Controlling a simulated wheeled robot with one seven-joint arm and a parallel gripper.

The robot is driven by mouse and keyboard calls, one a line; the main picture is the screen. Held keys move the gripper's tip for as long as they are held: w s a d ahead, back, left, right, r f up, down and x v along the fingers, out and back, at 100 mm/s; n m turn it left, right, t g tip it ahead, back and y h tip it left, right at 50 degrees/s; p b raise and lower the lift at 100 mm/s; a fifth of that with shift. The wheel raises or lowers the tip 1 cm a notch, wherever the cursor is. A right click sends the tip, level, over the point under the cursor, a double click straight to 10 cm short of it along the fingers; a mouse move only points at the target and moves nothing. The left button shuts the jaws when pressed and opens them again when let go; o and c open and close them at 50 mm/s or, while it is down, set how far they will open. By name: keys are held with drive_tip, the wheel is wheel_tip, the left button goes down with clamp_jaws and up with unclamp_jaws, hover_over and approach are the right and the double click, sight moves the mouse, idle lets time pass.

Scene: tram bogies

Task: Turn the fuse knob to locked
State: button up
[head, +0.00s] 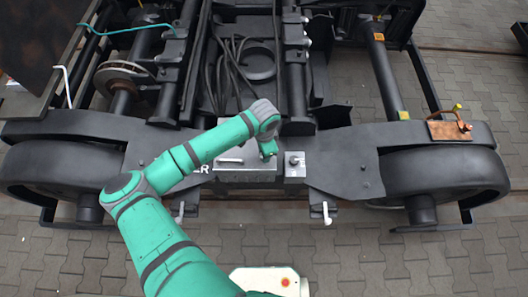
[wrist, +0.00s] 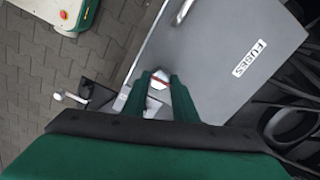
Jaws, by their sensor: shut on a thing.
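The fuse knob (wrist: 159,83) is a small pale knob with a red line across it, seen in the wrist view at the edge of a grey panel (wrist: 215,55) marked FUSES. My gripper (wrist: 161,92) has its two dark green fingers on either side of the knob and is shut on it. In the head view my gripper (head: 268,153) is over the right part of the grey fuse box (head: 240,176) at the middle of the bogie's near side. The knob is hidden there by my gripper, and I cannot read its locked mark.
A smaller grey box (head: 295,171) with a knob on top stands right of the fuse box. White handles (head: 326,213) hang from the frame's front edge. Wheels (head: 440,175) flank the frame. Black cables (wrist: 295,105) lie beside the panel.

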drive_tip(key=o, duration=1.1)
drive_tip(key=shift+c, duration=0.2)
wheel_tip(320, 180, up, 11)
drive_tip(key=shift+f, duration=0.15)
